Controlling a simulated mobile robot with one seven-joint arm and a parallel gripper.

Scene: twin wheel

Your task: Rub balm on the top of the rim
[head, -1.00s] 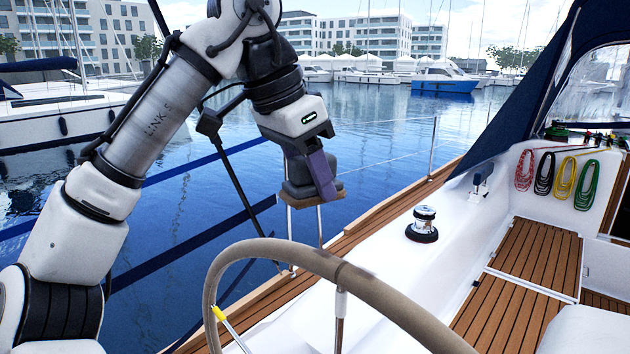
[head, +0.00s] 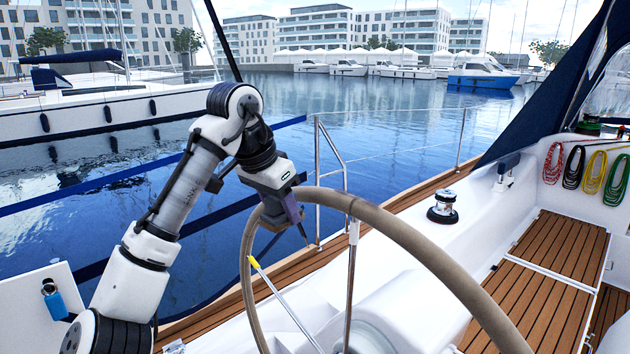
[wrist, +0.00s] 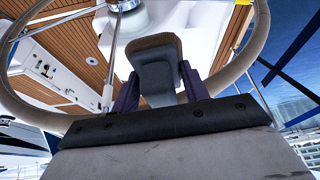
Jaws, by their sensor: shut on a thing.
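The steering wheel's rim (head: 400,232) is a tan-covered ring that arches across the middle of the head view. It also curves around the wrist view (wrist: 246,55). My gripper (head: 290,212) is at the rim's upper left in the head view. It is shut on a grey applicator block with a tan pad (wrist: 155,62), which shows between the purple fingers in the wrist view. I cannot tell whether the pad touches the rim. No balm shows clearly on the rim.
A winch (head: 443,207) stands on the white coaming to the right. Coiled ropes (head: 592,170) hang farther right. Guard rails (head: 330,150) stand behind my gripper.

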